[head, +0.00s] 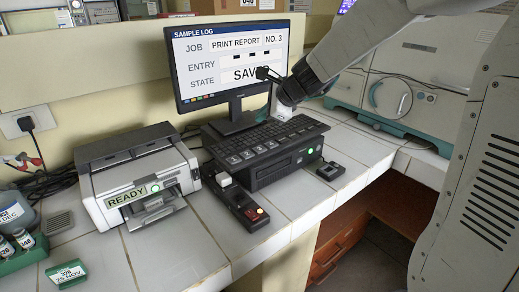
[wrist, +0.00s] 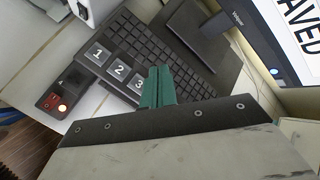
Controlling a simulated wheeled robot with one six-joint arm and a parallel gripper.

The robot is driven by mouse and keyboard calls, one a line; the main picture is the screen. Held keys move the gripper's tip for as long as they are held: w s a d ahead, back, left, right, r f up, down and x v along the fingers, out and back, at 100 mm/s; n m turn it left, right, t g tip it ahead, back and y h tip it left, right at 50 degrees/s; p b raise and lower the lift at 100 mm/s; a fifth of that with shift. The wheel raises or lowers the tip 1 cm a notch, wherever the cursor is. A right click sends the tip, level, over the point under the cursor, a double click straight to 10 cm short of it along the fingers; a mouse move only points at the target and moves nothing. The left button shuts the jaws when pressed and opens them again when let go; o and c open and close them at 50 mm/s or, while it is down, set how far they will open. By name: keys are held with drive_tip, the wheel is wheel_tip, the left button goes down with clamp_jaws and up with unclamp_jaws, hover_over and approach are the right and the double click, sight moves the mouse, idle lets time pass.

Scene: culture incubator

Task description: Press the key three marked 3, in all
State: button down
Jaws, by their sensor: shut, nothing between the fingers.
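In the wrist view the key marked 3 (wrist: 138,84) is a large grey key with a white digit, partly hidden by my gripper. The keys marked 1 (wrist: 98,53) and 2 (wrist: 118,68) stand in line beside it. My gripper (wrist: 158,72) has green fingers, shut and empty, over the keyboard just right of key 3 in the picture. I cannot tell its height or whether it touches anything. In the head view the monitor (head: 232,22) reads PRINT REPORT NO. 3, ENTRY with three dashes, and a partly hidden STATE; the wrist view shows "AVED".
The black keyboard (head: 290,131) sits at the monitor's foot. A printer labelled READY (head: 110,170) stands left. A green rack with vials (head: 20,262) is at far left.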

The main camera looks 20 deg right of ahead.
sight(263, 150)
drive_tip(key=shift+f, duration=3.85)
drive_tip(key=shift+f, duration=0.4)
drive_tip(key=shift+f, duration=0.35)
drive_tip(key=shift+r, duration=0.8)
drive_tip(key=shift+r, duration=2.5)
